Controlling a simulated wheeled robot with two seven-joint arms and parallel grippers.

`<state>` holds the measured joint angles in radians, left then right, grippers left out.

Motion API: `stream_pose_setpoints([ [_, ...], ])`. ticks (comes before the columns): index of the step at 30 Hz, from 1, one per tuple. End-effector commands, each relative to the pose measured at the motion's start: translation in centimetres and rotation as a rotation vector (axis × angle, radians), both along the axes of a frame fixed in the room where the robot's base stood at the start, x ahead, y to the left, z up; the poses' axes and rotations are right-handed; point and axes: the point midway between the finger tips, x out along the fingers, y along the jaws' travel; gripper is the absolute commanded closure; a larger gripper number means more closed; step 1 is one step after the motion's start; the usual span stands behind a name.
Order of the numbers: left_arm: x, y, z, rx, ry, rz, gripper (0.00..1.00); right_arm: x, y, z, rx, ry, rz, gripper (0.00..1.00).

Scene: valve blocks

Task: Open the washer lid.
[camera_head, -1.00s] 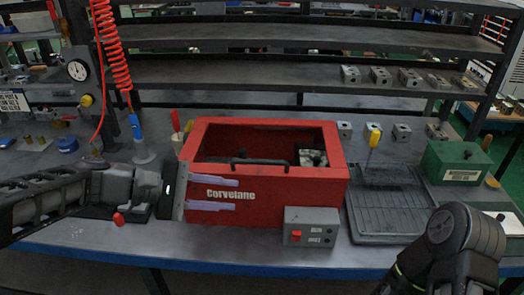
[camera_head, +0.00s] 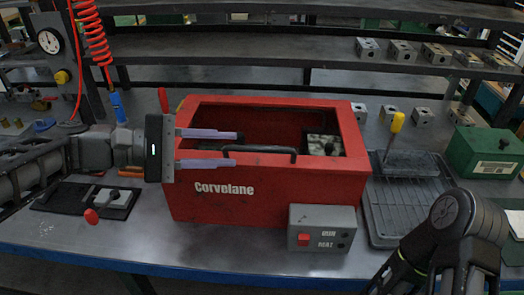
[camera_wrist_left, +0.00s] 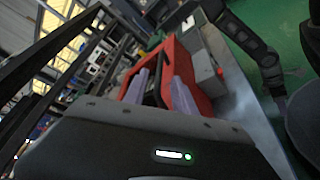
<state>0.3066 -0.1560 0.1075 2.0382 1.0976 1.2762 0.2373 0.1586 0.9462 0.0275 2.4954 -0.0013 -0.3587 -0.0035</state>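The washer is a red box marked Corvelane (camera_head: 225,197) on the bench. Its red top frame (camera_head: 345,125) surrounds a dark opening or window, through which a metal block (camera_head: 322,146) shows; I cannot tell if clear glass covers it. A black bar handle (camera_head: 272,150) runs along the front top edge. My left gripper (camera_head: 237,149) is open, its two lavender fingers pointing right, above and below the handle's left end in the head view. In the left wrist view the handle (camera_wrist_left: 158,86) lies between the spread fingers (camera_wrist_left: 160,80); contact is unclear. My right gripper is out of view.
A grey control box with a red button (camera_head: 304,240) stands at the washer's front right. A dark drain tray (camera_head: 400,220) with a yellow-handled tool (camera_head: 396,125) and a green box (camera_head: 486,150) are on the right. Shelves with metal blocks stand behind.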

Motion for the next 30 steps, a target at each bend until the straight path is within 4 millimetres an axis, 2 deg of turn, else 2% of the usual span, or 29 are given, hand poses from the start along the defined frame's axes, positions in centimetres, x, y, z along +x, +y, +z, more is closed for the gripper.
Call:
stream_pose_setpoints([
  [10,0.2,-0.7,-0.1,0.000,0.000,-0.001,0.68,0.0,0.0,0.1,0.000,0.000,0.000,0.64],
  [22,1.9,-6.0,-1.4,0.000,0.002,-0.002,0.68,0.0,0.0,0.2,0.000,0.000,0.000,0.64],
  [30,2.4,-7.3,-1.6,0.000,0.001,0.000,0.68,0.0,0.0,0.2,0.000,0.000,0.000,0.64],
])
